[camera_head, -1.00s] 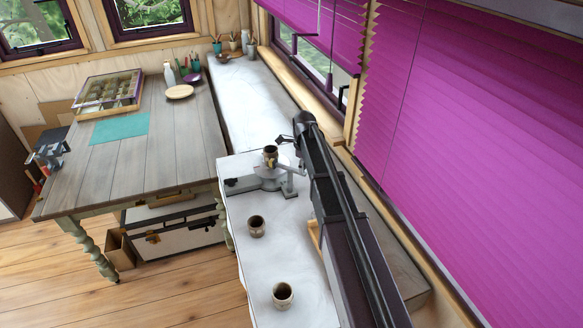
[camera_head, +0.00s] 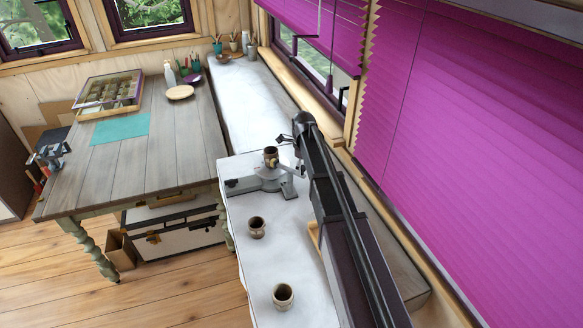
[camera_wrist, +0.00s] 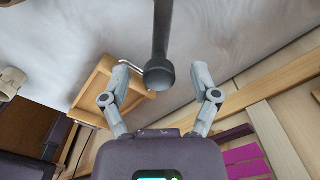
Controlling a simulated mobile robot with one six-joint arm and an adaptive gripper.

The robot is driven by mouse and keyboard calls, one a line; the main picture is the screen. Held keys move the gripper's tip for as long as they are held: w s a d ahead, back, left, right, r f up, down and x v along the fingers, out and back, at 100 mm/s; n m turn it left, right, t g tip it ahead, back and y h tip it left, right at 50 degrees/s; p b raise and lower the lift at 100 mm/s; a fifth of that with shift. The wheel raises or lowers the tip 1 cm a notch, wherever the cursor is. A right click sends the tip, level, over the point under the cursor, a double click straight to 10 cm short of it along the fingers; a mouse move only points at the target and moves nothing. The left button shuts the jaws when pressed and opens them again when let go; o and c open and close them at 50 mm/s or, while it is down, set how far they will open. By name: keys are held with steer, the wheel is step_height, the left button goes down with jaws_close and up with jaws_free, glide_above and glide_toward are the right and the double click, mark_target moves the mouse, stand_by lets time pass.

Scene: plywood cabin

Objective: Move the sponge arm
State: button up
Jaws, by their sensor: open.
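On the white bench a grey metal device (camera_head: 268,181) carries a small brown cup (camera_head: 270,155). A light grey arm reaches out at the device's right side; I cannot tell clearly which part is the sponge arm. My gripper (camera_head: 287,139) is above and right of the cup, mostly hidden by my own arm. In the wrist view my gripper (camera_wrist: 158,96) is open, with one finger on each side. A dark grey rod with a round end (camera_wrist: 159,72) stands between and just beyond the fingertips. Neither finger visibly touches it.
Two more cups, one (camera_head: 257,227) and another (camera_head: 283,295), stand nearer on the bench. A wooden tray-like thing (camera_wrist: 108,82) lies left behind the rod. The purple blind (camera_head: 470,130) and window wall bound the right. A wooden table (camera_head: 150,160) is at left.

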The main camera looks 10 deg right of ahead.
steer(key=shift+r+p, duration=2.95)
steer(key=shift+r, duration=0.25)
steer(key=shift+s, duration=0.1)
steer(key=shift+s+f+n+b, duration=0.35)
steer(key=shift+s+n, duration=0.05)
steer(key=shift+s, duration=0.1)
steer(key=s+f+n+b, duration=0.6)
steer(key=s+n, duration=0.6)
steer(key=s, duration=0.1)
steer(key=s+d+f+n+b, duration=0.1)
steer(key=s+f+n+b, duration=0.5)
steer(key=s+n, duration=0.6)
steer(key=shift+s, duration=0.55)
